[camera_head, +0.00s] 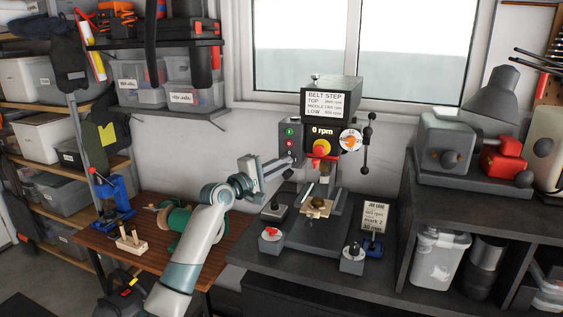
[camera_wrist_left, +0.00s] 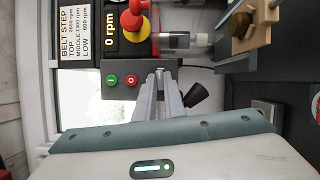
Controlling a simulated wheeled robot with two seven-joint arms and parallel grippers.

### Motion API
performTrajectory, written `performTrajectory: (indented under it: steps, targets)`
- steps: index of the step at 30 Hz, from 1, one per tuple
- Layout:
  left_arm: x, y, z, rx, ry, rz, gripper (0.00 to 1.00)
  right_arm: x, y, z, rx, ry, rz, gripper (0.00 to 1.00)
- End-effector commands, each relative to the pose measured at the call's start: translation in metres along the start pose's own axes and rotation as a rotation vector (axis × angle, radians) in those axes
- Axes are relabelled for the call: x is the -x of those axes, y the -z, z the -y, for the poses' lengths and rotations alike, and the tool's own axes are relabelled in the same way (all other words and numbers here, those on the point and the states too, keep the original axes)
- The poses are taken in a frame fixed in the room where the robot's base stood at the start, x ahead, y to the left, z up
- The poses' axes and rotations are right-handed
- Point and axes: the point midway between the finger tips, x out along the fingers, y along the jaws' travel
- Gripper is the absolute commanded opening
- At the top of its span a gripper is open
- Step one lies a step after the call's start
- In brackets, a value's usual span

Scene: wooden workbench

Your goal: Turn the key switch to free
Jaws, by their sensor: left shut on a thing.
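The drill press (camera_head: 332,97) stands at the back of the bench. Its dark switch box (camera_head: 291,128) carries a green and a red button, which also show in the left wrist view (camera_wrist_left: 121,92). My left gripper (camera_head: 290,163) reaches the lower part of this box from the left. In the left wrist view its fingers (camera_wrist_left: 160,77) are close together at the box, beside the red button. They are shut on the key switch, which they hide, so its setting cannot be read. My right gripper is not in view.
A job card (camera_head: 375,217) and small boxes stand around the drill base.

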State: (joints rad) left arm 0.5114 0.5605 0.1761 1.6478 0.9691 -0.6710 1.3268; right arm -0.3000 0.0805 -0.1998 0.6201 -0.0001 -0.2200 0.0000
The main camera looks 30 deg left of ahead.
Motion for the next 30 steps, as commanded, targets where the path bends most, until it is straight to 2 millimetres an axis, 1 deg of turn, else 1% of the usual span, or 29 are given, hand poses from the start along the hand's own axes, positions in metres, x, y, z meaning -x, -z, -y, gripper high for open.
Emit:
performTrajectory:
  steps: [1,9,23,24,26,27,30]
  targets:
    - [0.0000,-0.0001,-0.0069,-0.030,0.004,0.000,0.00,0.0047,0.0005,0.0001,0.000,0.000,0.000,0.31]
    - [-0.0002,-0.0003,-0.0062,-0.126,0.044,-0.001,0.00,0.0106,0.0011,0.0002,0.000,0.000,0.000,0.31]
    - [-0.0002,-0.0002,-0.0058,-0.144,0.049,-0.001,0.00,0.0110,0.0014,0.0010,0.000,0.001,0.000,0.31]
    - [-0.0002,-0.0002,-0.0058,-0.144,0.049,-0.001,0.12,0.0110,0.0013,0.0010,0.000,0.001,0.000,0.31]
    - [-0.0002,-0.0003,-0.0056,-0.144,0.050,-0.001,0.26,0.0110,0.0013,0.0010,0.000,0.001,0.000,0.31]
    - [-0.0002,-0.0003,-0.0052,-0.143,0.051,-0.001,0.28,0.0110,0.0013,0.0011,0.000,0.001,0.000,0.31]
    - [-0.0002,-0.0003,-0.0041,-0.142,0.052,-0.001,0.28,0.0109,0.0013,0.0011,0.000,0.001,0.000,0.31]
